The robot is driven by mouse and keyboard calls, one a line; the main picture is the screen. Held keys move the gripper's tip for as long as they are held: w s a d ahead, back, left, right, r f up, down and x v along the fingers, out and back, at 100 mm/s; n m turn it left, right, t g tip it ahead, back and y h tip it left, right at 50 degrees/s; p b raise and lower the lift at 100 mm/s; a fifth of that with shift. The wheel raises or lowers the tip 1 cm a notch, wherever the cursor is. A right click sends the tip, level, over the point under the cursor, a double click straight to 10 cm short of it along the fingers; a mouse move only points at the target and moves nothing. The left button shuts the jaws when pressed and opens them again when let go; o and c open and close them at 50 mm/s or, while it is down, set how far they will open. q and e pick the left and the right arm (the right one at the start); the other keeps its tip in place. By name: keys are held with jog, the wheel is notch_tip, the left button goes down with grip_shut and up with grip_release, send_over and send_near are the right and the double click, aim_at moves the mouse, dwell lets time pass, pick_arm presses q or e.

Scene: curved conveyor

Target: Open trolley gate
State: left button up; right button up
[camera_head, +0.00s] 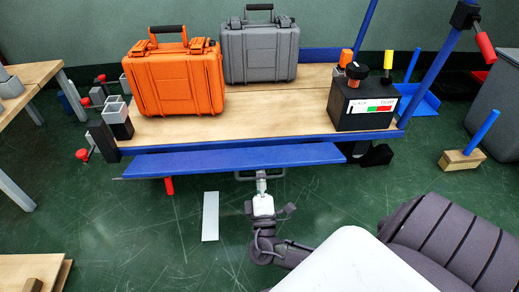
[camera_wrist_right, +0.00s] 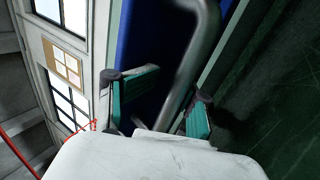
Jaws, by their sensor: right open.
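The trolley (camera_head: 250,123) has a wooden deck and a long blue gate panel (camera_head: 235,160) along its near side. The gate slopes outward a little below the deck edge. A grey metal handle (camera_head: 244,178) sits on the gate's lower edge near the middle. My right gripper (camera_head: 261,178) is at this handle. In the right wrist view, the handle bar (camera_wrist_right: 192,55) runs between the two green fingers of the open right gripper (camera_wrist_right: 168,98), with the blue gate (camera_wrist_right: 150,50) behind. Finger contact with the bar cannot be told. My left gripper is not in view.
An orange case (camera_head: 175,82), a grey case (camera_head: 258,52) and a black box (camera_head: 362,104) stand on the deck. Wooden tables (camera_head: 35,73) are at the left. A grey bin (camera_head: 497,112) and a wooden block with a blue peg (camera_head: 462,160) are right. A light strip (camera_head: 210,216) lies on the floor.

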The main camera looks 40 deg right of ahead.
aim_at(260, 162)
notch_tip(260, 162, up, 5)
jog(key=shift+r, duration=0.2)
dwell(0.3)
